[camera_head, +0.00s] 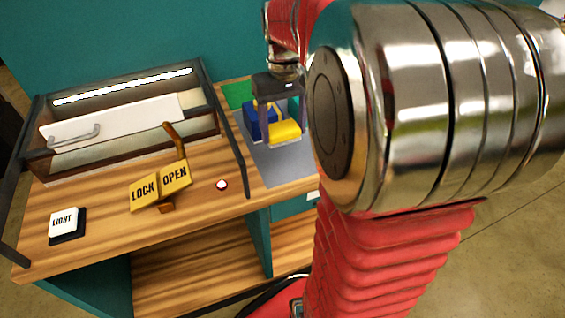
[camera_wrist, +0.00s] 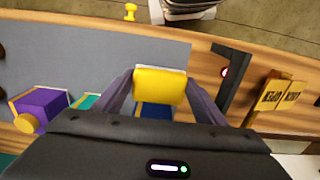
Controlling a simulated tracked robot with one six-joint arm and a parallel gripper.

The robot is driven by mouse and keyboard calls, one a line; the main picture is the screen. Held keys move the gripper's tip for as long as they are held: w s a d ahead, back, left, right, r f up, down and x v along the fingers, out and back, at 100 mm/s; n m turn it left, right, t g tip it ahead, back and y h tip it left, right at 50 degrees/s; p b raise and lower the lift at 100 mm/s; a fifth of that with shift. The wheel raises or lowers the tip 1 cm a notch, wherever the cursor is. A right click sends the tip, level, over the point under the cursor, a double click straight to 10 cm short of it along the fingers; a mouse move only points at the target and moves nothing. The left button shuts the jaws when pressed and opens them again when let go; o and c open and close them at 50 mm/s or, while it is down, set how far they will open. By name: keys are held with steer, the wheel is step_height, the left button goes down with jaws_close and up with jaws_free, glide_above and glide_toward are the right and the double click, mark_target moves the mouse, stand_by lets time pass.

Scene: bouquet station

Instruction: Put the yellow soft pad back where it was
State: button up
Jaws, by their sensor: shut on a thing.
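The yellow soft pad (camera_head: 285,131) is between the fingers of my gripper (camera_head: 284,138), over the grey mat (camera_head: 285,172) on the wooden counter. In the wrist view the pad (camera_wrist: 160,84) sits between both fingertips of my gripper (camera_wrist: 158,92), which is shut on it. A blue block (camera_head: 259,121) is just behind and left of the pad in the head view. Blue also shows below the pad in the wrist view (camera_wrist: 154,112). I cannot tell whether the pad touches the mat or the blue block.
A purple block with a yellow round part (camera_wrist: 42,104) and a teal thing (camera_wrist: 90,101) stand nearby. A dark frame stands beside the mat, with LOCK/OPEN plates (camera_head: 161,187), a small red-and-white button (camera_head: 222,184) and a LIGHT switch (camera_head: 66,222) beyond. Part of the grey mat is bare.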

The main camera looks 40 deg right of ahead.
steer(key=shift+f, duration=3.15)
steer(key=shift+f, duration=0.1)
steer(key=shift+f, duration=1.75)
steer(key=o, duration=1)
steer(key=shift+f, duration=0.1)
steer(key=shift+o, duration=0.2)
step_height(320, 180, up, 12)
steer(key=shift+r, duration=0.15)
